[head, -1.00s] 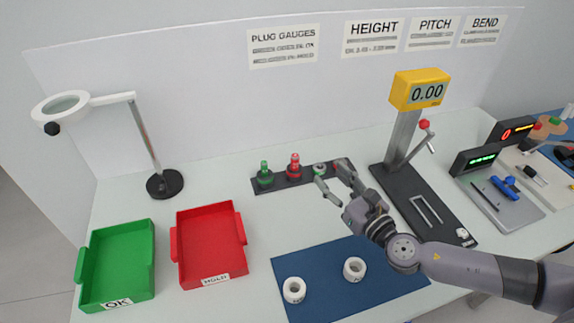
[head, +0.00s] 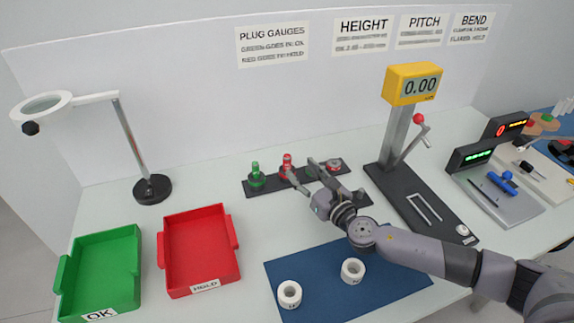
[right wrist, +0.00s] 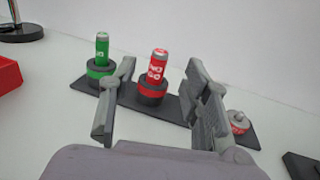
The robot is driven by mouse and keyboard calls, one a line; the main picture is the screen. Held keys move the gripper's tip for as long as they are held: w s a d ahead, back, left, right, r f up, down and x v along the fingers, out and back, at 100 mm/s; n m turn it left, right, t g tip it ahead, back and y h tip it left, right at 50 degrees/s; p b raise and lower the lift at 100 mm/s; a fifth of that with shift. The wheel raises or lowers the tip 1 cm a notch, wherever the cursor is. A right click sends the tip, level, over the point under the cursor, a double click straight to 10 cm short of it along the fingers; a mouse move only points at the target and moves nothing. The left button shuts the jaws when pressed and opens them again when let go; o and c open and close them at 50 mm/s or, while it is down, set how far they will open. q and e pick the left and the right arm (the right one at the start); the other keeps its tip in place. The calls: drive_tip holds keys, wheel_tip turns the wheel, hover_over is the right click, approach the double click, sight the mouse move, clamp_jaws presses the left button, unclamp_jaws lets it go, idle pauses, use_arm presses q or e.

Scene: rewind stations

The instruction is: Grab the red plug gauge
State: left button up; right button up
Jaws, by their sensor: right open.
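The red plug gauge (head: 287,165) stands upright in the dark rack (head: 343,177) at the back of the table, between the green plug gauge (head: 256,176) and a low grey-and-red piece (head: 333,166). In the right wrist view the red gauge (right wrist: 156,68) shows the words NO GO and sits ahead, between the two fingers. My right gripper (head: 302,170) is open and empty, just in front of the rack. Its fingers are apart from the red gauge as far as I can see. My left gripper is not in view.
The green OK tray (head: 66,275) and red HOLD tray (head: 163,254) stand at the left. Two white rings lie on the blue mat (head: 330,300). The height gauge (head: 396,135) stands right of the rack, the magnifier lamp (head: 152,189) at the left.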

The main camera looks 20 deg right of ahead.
sight(290, 158)
drive_tip(key=x, duration=0.8)
drive_tip(key=shift+w, duration=0.3)
drive_tip(key=shift+c, duration=0.3)
clamp_jaws()
